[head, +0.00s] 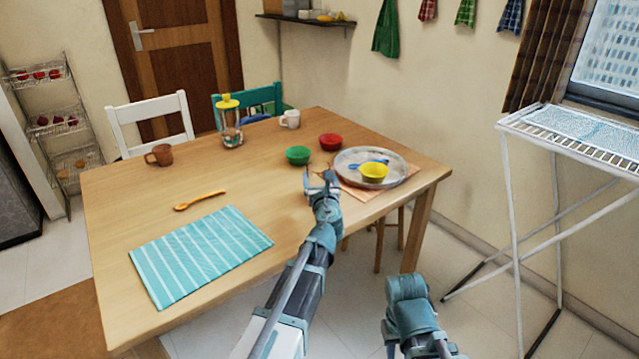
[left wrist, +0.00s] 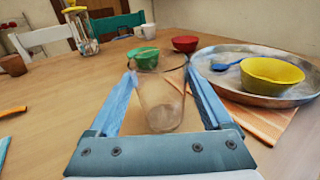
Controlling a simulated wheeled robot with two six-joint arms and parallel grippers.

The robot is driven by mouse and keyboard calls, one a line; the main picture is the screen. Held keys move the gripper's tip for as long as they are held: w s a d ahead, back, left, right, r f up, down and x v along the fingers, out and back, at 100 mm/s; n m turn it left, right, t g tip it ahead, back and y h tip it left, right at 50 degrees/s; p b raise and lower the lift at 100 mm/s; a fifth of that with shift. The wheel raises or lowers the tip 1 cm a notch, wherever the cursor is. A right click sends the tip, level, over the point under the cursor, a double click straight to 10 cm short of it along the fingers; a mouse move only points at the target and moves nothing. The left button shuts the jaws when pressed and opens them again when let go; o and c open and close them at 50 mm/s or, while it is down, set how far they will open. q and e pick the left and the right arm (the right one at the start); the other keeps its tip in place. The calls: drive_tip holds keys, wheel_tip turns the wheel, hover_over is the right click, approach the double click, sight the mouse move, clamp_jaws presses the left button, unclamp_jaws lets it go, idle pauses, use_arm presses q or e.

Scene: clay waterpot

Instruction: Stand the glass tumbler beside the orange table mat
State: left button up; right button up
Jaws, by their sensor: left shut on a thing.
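The clear glass tumbler (left wrist: 161,105) stands upright between the fingers of my left gripper (left wrist: 160,88) in the left wrist view. In the head view my left gripper (head: 321,176) is over the table, left of the tray, and the tumbler is hard to make out there. The gripper is shut on the tumbler. I cannot tell whether its base touches the table. The orange table mat (left wrist: 262,122) lies just right of the tumbler, mostly hidden under the tray; its front edge also shows in the head view (head: 361,194).
A round metal tray (head: 397,178) on the mat holds a yellow bowl (head: 373,173) and a blue spoon. A green bowl (head: 298,155) and red bowl (head: 330,142) stand behind the gripper. A striped teal mat (head: 200,252) lies front left. The table's middle is clear.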

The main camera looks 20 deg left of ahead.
use_arm(q)
drive_tip(key=shift+r, duration=0.1)
drive_tip(key=o, duration=1.4)
drive_tip(key=shift+s, duration=0.2)
drive_tip(key=v, duration=1.1)
drive_tip(key=shift+s+d+p, duration=0.15)
drive_tip(key=shift+s+p, duration=0.15)
drive_tip(key=shift+p, duration=0.05)
